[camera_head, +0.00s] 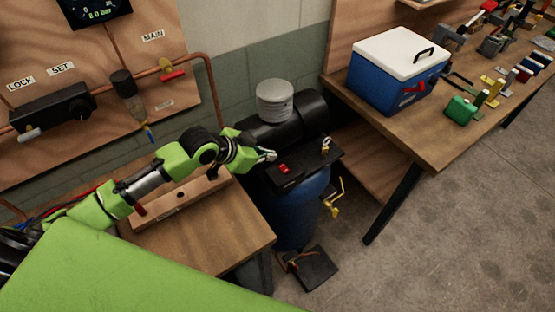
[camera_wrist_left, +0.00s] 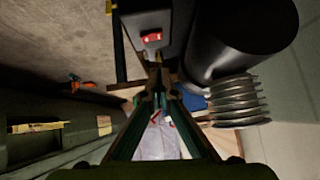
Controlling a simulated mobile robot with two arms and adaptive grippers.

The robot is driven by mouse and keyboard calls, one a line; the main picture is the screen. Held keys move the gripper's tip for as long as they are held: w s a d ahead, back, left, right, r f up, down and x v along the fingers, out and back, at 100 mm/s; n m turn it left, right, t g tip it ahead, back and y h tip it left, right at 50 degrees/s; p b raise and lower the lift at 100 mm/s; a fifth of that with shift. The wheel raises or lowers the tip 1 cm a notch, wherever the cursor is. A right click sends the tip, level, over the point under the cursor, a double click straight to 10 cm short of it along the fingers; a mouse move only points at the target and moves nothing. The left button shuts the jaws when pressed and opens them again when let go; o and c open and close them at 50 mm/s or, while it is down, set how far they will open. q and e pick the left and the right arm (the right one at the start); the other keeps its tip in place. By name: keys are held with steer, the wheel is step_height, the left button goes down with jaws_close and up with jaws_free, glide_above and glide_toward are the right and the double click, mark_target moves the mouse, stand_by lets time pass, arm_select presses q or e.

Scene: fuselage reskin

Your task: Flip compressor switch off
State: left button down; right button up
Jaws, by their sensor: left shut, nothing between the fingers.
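The compressor (camera_head: 288,208) stands between the two benches, with a blue tank, a black motor and a ribbed grey cylinder (camera_head: 274,101) on top. Its red switch (camera_head: 285,169) sits on a black panel at the top. In the left wrist view the red switch (camera_wrist_left: 152,37) shows on the black box just beyond the fingertips. My left gripper (camera_head: 270,156) is shut and empty, a little to the left of the switch and above the panel's edge. I cannot tell whether it touches the panel. The right gripper is not in view.
A wooden bench (camera_head: 215,238) with a wooden bar lies under my left arm. A gauge and valve board (camera_head: 100,110) is behind it. The right workbench (camera_head: 425,150) holds a blue and white cooler (camera_head: 390,82) and several tools. A black pedal-like item (camera_head: 313,269) lies on the floor.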

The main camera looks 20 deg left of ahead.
arm_select(q)
steer(key=shift+w+a+b+v, duration=0.15)
steer(key=shift+b+v, duration=0.15)
steer(key=shift+v, duration=0.95)
steer(key=shift+w+a+b+v, duration=0.15)
steer(key=shift+b+v, duration=0.1)
steer(key=shift+v, duration=1)
steer(key=shift+s, duration=0.15)
